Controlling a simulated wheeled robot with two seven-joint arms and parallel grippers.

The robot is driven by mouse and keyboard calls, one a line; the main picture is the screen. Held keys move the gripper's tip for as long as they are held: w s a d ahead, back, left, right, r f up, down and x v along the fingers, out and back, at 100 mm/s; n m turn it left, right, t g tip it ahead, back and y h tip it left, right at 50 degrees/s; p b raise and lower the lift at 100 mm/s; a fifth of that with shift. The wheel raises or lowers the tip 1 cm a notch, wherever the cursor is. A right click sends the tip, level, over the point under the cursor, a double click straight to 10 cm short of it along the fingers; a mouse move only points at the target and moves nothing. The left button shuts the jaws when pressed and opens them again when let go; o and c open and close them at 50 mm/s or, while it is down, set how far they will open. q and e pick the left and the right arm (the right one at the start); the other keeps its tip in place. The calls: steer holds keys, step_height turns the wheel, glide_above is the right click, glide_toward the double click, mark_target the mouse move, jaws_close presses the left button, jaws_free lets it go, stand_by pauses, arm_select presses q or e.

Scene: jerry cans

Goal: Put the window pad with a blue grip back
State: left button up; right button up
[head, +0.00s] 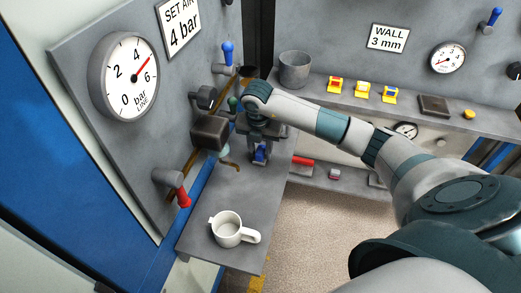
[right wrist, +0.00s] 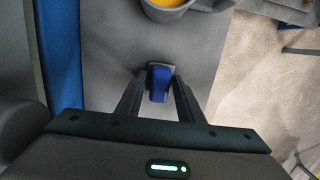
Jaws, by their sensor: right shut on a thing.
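The window pad with a blue grip (head: 260,153) is at the grey bench by the gauge wall, below my right gripper (head: 261,142). In the right wrist view the blue grip (right wrist: 160,83) sits between the two dark fingers of my right gripper (right wrist: 158,92), which is shut on it. The pad's underside is hidden, so I cannot tell whether it touches the bench (head: 215,188). My left gripper is not in view.
A white mug (head: 228,230) stands at the near end of the bench. A red-handled lever (head: 182,196) and a blue-handled lever (head: 228,52) stick out from the left wall. The back shelf (head: 415,118) carries a grey pot (head: 295,68) and several small coloured items.

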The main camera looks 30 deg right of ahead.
mark_target(260, 149)
steer(key=shift+f, duration=0.1)
steer(key=o, duration=1)
steer(key=shift+c, duration=0.2)
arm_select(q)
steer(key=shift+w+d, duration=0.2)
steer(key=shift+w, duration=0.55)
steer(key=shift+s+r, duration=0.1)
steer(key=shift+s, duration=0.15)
arm_select(e)
steer(key=shift+r, duration=0.65)
steer(key=r, duration=0.2)
steer(key=r+b, duration=0.1)
steer(key=shift+s+a+r+b, duration=0.15)
steer(key=shift+a+r+b, duration=0.05)
steer(key=shift+r+b, duration=0.15)
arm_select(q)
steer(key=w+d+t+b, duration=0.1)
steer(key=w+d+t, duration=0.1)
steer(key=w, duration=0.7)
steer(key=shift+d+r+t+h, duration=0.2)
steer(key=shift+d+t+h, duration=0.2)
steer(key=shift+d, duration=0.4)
arm_select(e)
step_height(260, 149, up, 7)
steer(key=shift+s+a, duration=0.35)
